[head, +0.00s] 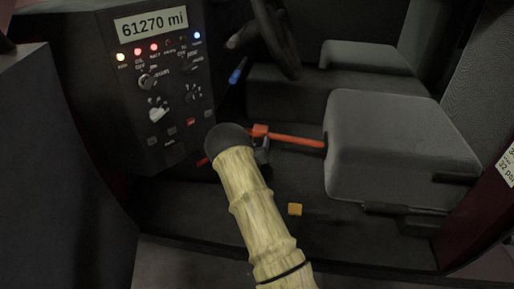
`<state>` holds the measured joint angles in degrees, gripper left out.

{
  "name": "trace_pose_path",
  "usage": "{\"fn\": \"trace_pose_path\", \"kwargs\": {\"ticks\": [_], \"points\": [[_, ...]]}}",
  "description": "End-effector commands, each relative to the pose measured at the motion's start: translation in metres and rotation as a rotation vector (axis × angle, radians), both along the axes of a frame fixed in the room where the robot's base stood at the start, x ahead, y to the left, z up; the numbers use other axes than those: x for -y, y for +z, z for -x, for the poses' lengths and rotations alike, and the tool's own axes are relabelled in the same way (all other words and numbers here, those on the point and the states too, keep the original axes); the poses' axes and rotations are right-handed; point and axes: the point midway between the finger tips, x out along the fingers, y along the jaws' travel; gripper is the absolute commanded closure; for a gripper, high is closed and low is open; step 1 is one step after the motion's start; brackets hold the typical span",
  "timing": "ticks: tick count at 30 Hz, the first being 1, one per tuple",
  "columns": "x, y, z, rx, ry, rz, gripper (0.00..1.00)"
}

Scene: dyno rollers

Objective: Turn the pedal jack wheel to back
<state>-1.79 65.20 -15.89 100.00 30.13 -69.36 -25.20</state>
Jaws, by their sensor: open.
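The pedal jack (296,141) is an orange-red rod in the front footwell. Its right end meets the front of the near seat cushion. Its left part has a thicker orange-red piece (259,130) beside the dark rounded end of my arm. A small red bit shows left of my arm. I cannot make out the wheel clearly; my arm hides part of that end. A small dark part just below the orange piece looks like my gripper (262,152), mostly hidden behind my arm. It is open, close to the jack; contact cannot be told.
A black control panel (172,110) with lights, knobs and a mileage display stands at the left. The grey seat (385,140) is at the right. The steering wheel (280,40) is behind. A small yellow block (295,209) lies low in the footwell.

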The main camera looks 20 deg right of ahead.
Motion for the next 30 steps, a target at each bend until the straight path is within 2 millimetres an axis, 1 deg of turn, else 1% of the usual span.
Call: {"fn": "trace_pose_path", "kwargs": {"ticks": [3,11,15,18,30], "points": [[0.0044,0.0002,-0.0059,0.001,0.0,0.002,0.32],[0.0045,0.0011,-0.0066,-0.001,0.0,0.001,0.32],[0.0033,0.001,-0.0068,-0.001,0.002,0.001,0.59],[0.003,0.0011,-0.0069,0.0,0.003,0.001,0.76],[0.0036,0.0015,-0.0066,0.025,0.002,-0.035,0.76]]}}
